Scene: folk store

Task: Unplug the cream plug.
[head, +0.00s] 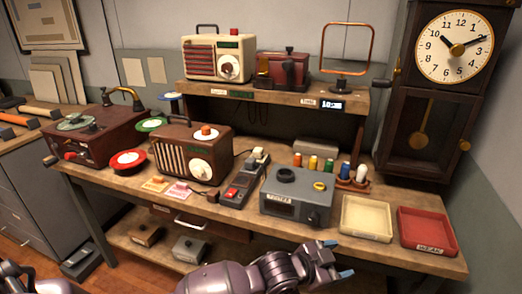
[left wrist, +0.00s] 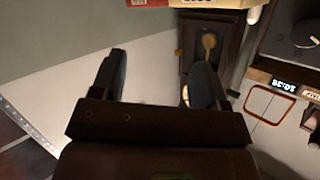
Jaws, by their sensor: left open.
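The cream plug (head: 258,153) sits upright at the far end of a dark power strip (head: 243,184) on the bench. A darker plug (head: 250,164) stands just in front of it, and the strip has a red switch at its near end. My left gripper (head: 340,258) is open and empty at the bench's front edge, right of and nearer than the strip, well apart from the plug. In the left wrist view its two fingers (left wrist: 160,80) are spread with nothing between them; I cannot make out the plug there. My right gripper is not in view.
A brown radio (head: 190,152) stands left of the strip and a grey device (head: 297,197) right of it. A cream tray (head: 367,218) and a red tray (head: 427,230) lie at the right. A raised shelf (head: 272,97) overhangs the back.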

